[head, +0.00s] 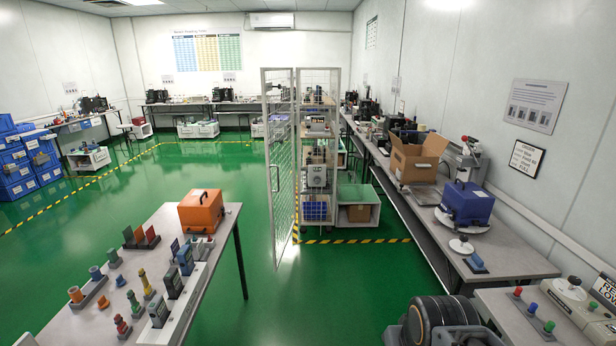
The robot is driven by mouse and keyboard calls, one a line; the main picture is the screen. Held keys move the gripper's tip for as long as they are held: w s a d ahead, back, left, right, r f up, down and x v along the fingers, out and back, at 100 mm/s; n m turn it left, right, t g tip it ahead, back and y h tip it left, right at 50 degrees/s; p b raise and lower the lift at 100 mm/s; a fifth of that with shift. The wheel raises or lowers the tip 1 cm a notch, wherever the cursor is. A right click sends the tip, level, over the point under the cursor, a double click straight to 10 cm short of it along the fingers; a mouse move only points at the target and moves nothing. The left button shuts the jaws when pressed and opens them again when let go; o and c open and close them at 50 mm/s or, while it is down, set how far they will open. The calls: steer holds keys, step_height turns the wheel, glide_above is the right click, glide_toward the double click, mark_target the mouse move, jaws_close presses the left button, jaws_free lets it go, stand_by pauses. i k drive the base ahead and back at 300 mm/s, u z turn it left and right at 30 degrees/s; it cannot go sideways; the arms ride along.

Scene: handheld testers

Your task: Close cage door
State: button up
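The cage (334,85) stands in the middle of the room, a light metal frame with mesh and shelves inside. Its mesh door (285,205) stands open, swung out from the cage's left front side toward me. The door shows nearly edge-on, with a handle (275,178) about halfway up. The shelves hold several devices, with a blue crate at the bottom. A dark rounded part at the bottom right looks like my own arm. My gripper does not show, so its place relative to the door cannot be seen.
A table (75,322) with testers and an orange case (201,211) stands at the front left. A long bench (520,262) runs along the right wall, with a cardboard box (416,158) and blue case (467,203). Green floor (320,290) between them is clear.

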mark_target(263, 86)
steer(key=i, duration=1.3)
steer(key=u, duration=0.7)
steer(key=i, duration=1.95)
steer(key=u, duration=0.35)
